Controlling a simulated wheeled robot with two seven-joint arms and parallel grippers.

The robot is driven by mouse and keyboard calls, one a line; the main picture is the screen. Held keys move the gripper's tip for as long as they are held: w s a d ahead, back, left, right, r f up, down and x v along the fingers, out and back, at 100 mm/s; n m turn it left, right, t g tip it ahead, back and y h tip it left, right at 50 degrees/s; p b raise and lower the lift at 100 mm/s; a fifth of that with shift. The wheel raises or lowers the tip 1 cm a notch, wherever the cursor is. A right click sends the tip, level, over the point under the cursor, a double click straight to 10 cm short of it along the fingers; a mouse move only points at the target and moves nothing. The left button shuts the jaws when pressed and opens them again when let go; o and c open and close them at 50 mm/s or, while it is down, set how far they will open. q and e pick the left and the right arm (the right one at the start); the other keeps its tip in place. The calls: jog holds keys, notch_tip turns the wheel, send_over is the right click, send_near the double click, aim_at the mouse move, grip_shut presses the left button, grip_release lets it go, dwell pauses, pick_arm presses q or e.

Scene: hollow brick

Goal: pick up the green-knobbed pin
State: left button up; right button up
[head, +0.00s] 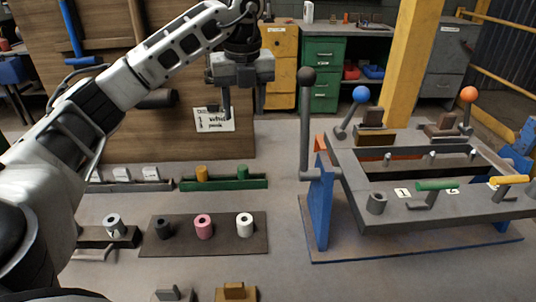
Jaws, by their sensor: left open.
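A small green-knobbed pin (243,172) stands upright at the right part of a long green rail (222,184). My right gripper is not in view.
A dark plate (180,240) with black, pink and white rings lies in front of the rail. A grey rail (125,186) with white blocks is to the left. A grey frame (400,218) with ball-topped levers and a green handle (437,185) fills the right. A wooden board (180,125) stands behind.

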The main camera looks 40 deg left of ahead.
pick_arm(q)
jog(key=f, duration=0.1)
send_near(243, 166)
jog(key=f, duration=0.2)
jog(key=shift+w+a+f, duration=0.2)
jog(key=shift+w+f, duration=0.15)
jog(key=shift+w, duration=0.05)
jog(key=shift+f, duration=0.5)
jog(key=f, duration=0.4)
jog(key=shift+s+a+f, duration=0.2)
jog(key=shift+a, duration=0.05)
jog(key=shift+f, duration=0.2)
jog(key=c, duration=1.1)
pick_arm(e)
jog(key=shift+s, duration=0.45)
